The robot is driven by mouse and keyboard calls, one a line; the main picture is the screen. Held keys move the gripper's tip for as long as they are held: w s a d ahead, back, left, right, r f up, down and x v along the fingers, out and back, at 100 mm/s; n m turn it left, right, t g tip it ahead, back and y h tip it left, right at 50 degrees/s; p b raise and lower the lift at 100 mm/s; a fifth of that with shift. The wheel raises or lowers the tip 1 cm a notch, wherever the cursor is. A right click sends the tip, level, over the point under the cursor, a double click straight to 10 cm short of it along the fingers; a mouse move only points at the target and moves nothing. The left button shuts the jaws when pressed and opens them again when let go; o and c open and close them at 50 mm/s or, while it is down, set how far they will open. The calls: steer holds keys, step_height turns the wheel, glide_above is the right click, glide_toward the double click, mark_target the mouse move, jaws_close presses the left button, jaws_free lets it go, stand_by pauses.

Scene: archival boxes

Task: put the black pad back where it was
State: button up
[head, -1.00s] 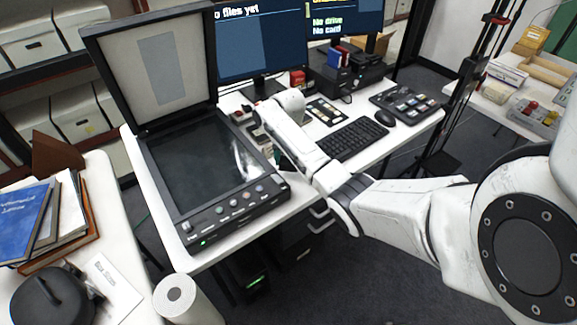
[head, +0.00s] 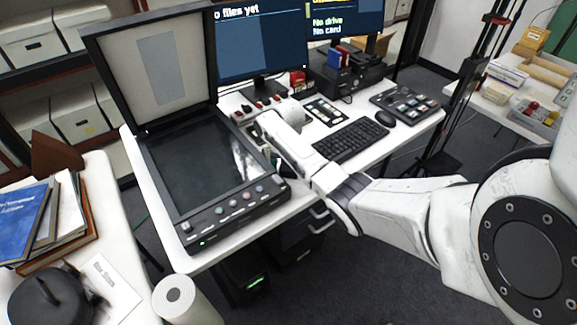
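My white arm reaches in from the right, across the front edge of the desk, to the strip between the flatbed scanner (head: 200,165) and the keyboard (head: 350,139). My gripper is around the end of the arm, but its fingers cannot be made out, and neither can anything held in them. I cannot single out the black pad for sure. A small dark flat pad with light pieces on it (head: 325,112) lies behind the keyboard. A larger black tray with several small pieces (head: 405,103) lies to the right.
The scanner lid (head: 152,65) stands open. A small strip with red pieces (head: 262,106) lies behind my arm. A mouse (head: 385,118), monitors (head: 262,42) and a black device (head: 350,72) share the desk. Books (head: 58,215) and a white roll (head: 174,296) are at lower left.

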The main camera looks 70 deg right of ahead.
mark_target(289, 167)
steer(key=shift+r, duration=0.1)
step_height(289, 167, up, 12)
steer(key=shift+p, duration=0.3)
stand_by(0.3)
